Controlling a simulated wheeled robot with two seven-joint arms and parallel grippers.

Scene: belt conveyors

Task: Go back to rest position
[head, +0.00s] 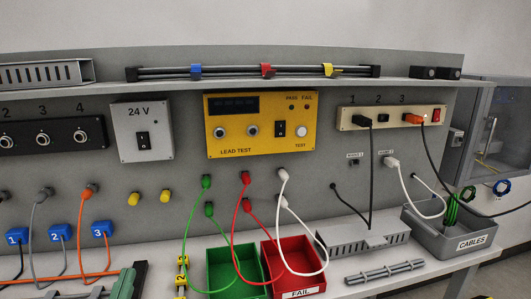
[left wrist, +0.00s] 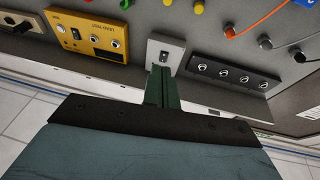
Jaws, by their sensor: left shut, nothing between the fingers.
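My left gripper (head: 125,283) shows at the bottom left of the head view, in front of the bench's front part. Its green fingers are together and hold nothing. In the left wrist view the shut fingers (left wrist: 163,85) point toward the grey 24 V box (left wrist: 164,53), apart from it as far as I can tell. My right gripper is in neither view.
A green bin (head: 220,258) and a red FAIL bin (head: 310,278) stand on the bench with cables hanging over them. A yellow lead tester (head: 262,150) is on the panel. A grey CABLES crate (head: 425,235) stands at the right. Orange and grey cables hang at left.

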